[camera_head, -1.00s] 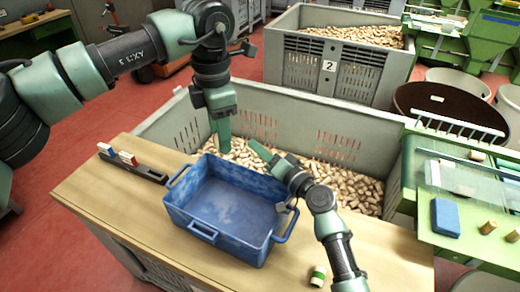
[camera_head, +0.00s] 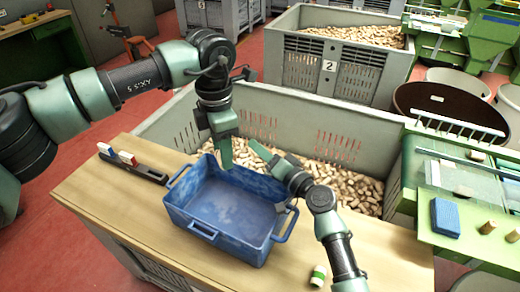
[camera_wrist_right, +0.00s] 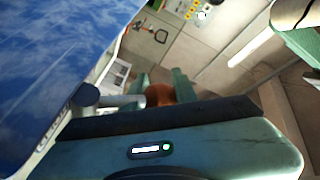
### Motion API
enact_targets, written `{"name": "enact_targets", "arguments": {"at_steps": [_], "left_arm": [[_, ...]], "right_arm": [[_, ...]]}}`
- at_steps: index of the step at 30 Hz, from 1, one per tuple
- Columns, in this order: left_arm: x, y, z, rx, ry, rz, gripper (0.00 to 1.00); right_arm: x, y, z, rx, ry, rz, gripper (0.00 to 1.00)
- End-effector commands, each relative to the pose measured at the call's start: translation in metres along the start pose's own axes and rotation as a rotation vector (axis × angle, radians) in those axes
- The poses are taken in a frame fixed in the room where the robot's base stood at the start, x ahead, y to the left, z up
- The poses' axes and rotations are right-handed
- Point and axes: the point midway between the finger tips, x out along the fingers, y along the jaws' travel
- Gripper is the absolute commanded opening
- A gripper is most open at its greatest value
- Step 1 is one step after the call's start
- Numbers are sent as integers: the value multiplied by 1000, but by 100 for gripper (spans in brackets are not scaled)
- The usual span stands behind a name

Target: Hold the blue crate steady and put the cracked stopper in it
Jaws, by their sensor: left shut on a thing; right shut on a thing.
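The blue crate (camera_head: 178,212) stands open on the wooden bench top, and its inside looks empty. It also shows in the right wrist view (camera_wrist_right: 50,60). My left gripper (camera_head: 227,160) points down over the crate's back rim.
A grey bin (camera_head: 375,140) full of corks stands behind the bench (camera_head: 110,205). A dark rail (camera_head: 130,165) with red and blue blocks lies left of the crate. A small green-and-white piece (camera_head: 318,276) is at front right. Corks (camera_head: 487,227) and a blue block (camera_head: 445,217) sit on the green machine.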

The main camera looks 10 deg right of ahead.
Motion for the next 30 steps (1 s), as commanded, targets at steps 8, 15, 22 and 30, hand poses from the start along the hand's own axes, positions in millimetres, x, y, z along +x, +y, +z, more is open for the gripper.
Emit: {"name": "enact_targets", "arguments": {"at_steps": [8,15,22,30], "left_arm": [[20,0,0,-1,0,-1,5],[37,0,0,-1,0,0,5],[53,0,0,0,0,0,5],[72,0,0,0,0,-1,5]], "right_arm": [[0,2,1,1,-3,3,0],[0,2,2,1,-3,3,0],[0,2,2,1,-3,3,0],[0,2,2,1,-3,3,0]]}}
